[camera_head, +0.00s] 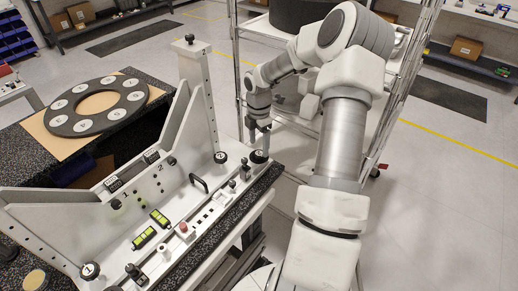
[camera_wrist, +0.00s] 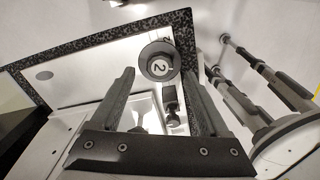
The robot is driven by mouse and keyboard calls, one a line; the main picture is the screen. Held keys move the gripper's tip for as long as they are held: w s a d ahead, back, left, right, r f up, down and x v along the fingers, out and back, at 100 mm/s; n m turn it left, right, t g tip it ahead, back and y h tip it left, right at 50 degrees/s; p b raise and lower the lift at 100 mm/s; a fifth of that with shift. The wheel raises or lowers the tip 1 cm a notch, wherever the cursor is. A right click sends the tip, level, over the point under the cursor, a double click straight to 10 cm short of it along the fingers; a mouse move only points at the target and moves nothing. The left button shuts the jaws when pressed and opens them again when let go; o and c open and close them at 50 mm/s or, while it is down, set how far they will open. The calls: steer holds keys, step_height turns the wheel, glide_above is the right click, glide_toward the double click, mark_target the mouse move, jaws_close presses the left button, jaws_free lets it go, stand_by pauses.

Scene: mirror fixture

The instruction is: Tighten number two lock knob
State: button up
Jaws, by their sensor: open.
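In the head view my gripper (camera_head: 260,143) points down over this knob (camera_head: 258,157), at the right end of the light grey fixture (camera_head: 130,240). The fingers are open and hold nothing visible.
Another round knob (camera_head: 220,157) stands just left, and a further knob (camera_head: 90,270) is at the near left corner. A black handle (camera_head: 199,183) and small toggle parts lie nearby. A tall perforated post (camera_head: 196,90) rises behind. A wire rack (camera_head: 300,60) stands behind my arm.

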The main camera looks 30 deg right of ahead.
mark_target(259, 153)
steer(key=shift+f, duration=1.6)
jaws_close()
